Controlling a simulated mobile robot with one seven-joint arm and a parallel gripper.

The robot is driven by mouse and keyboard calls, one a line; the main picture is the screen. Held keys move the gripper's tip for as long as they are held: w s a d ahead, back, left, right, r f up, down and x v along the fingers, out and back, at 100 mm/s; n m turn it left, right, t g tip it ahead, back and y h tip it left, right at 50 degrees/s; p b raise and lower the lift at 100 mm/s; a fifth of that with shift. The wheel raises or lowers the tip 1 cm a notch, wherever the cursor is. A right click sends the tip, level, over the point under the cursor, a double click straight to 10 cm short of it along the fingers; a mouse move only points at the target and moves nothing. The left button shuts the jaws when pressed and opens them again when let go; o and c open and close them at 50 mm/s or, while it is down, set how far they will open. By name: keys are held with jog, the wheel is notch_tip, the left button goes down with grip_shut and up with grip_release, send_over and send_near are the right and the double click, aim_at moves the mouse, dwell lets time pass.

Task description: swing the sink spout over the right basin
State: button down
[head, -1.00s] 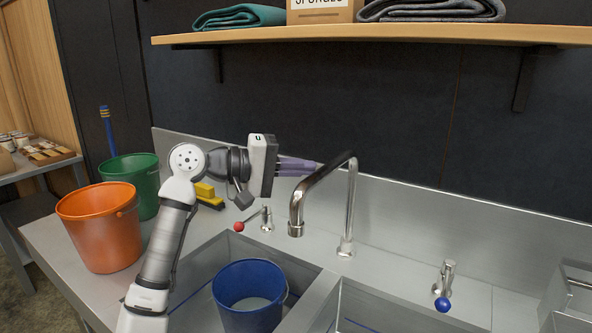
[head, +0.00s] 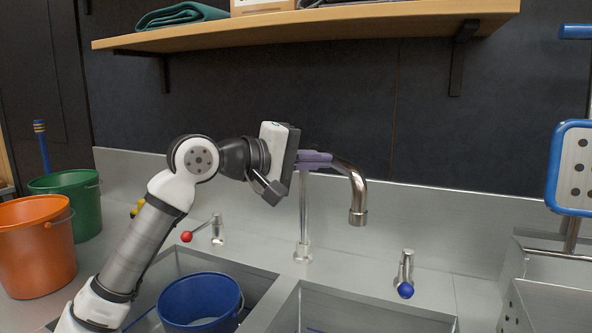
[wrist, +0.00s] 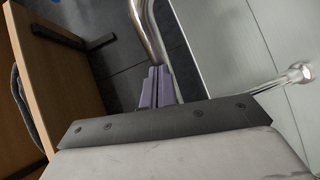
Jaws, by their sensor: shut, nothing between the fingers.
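The metal sink spout (head: 352,180) rises from its post between the two basins. Its arm now points right, and its downturned end hangs on the side of the right basin (head: 345,318). My gripper (head: 328,158) is shut with nothing between its purple fingers, which are at the bend near the top of the post. The wrist view shows the closed fingers (wrist: 157,88) against or very near the spout tube (wrist: 148,30); I cannot tell if they touch. The left basin (head: 255,283) holds a blue bucket (head: 200,303).
A red-knobbed tap lever (head: 187,237) is left of the spout, and a blue-knobbed one (head: 405,289) is right. Orange (head: 35,250) and green (head: 70,195) buckets stand at left. A wooden shelf (head: 300,26) hangs above. A blue-framed panel (head: 575,168) stands at right.

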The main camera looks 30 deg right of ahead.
jog(key=shift+s+d, duration=0.25)
jog(key=shift+d, duration=0.25)
jog(key=shift+s+d, duration=0.1)
dwell(0.3)
